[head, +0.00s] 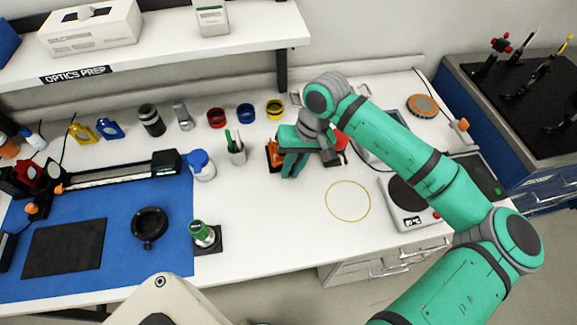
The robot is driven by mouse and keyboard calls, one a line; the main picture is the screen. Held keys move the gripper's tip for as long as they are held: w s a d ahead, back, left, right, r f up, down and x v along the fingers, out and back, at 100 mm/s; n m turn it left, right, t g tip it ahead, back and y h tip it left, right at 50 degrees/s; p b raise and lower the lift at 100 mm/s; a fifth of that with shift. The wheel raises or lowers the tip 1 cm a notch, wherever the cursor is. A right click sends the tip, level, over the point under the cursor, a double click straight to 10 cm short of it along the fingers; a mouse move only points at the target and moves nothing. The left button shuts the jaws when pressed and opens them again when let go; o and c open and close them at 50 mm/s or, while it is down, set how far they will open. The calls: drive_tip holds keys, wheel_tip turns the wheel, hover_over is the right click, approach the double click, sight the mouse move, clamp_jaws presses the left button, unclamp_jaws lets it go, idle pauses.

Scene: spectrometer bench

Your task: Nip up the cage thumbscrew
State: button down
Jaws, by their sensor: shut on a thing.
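My gripper (291,166) reaches down at the back middle of the white bench, beside a small orange and black fixture (273,153). The fixture looks like the cage mount, and its right part is hidden behind my gripper. The jaws are shut on a small part at the fixture, taken to be the cage thumbscrew. The thumbscrew itself is hidden by the jaws, so its turn and seating cannot be told.
A pen cup (237,156) and a blue-capped jar (201,166) stand to the left. A red object (341,141) shows just right of my gripper. A yellow ring (348,201) lies in front, and a scale (409,205) stands at right. The bench front is mostly clear.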

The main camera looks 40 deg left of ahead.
drive_tip(key=shift+w+d+f+g+y, duration=0.1)
drive_tip(key=shift+w+d+g+y, duration=0.05)
drive_tip(key=shift+g+y, duration=0.3)
drive_tip(key=shift+w+d+f+g+y, duration=0.15)
drive_tip(key=shift+g+y, duration=0.2)
drive_tip(key=shift+g, duration=0.2)
drive_tip(key=shift+r, duration=0.15)
drive_tip(key=c, duration=1.7)
unclamp_jaws()
drive_tip(key=shift+c, duration=0.2)
drive_tip(key=shift+r, duration=0.1)
